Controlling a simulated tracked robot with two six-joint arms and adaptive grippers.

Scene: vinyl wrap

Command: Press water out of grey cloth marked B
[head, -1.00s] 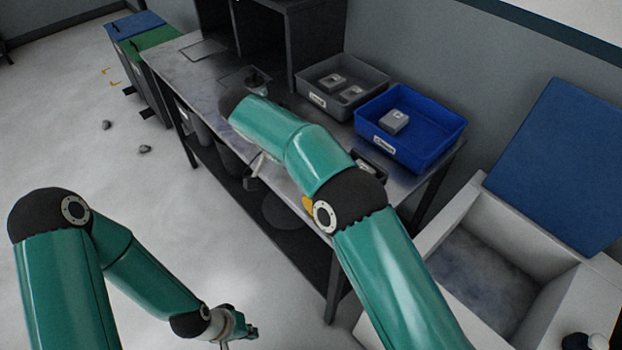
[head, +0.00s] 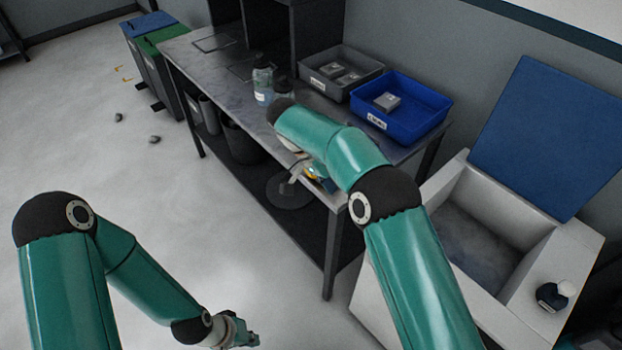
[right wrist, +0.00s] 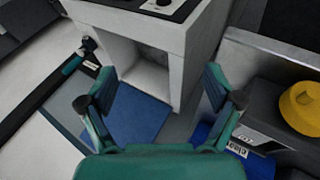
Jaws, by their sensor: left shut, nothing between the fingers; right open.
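In the head view, grey folded cloths (head: 347,77) lie in the grey bin (head: 318,82). One grey cloth (head: 387,102) lies in the blue bin (head: 432,122). I cannot read a B on any cloth. My left gripper (head: 243,337) is shut and empty, low over the floor at the bottom of the head view. My right gripper (head: 297,172) is at the bench's front edge, partly hidden by its arm. In the right wrist view it (right wrist: 160,90) is open, with nothing between its fingers.
Bottles (head: 263,82) stand on the metal bench (head: 205,62). An open white tub (head: 540,262) with a raised blue panel (head: 550,135) stands at the right. A yellow round object (right wrist: 301,107) shows in the right wrist view. The floor at left is mostly clear.

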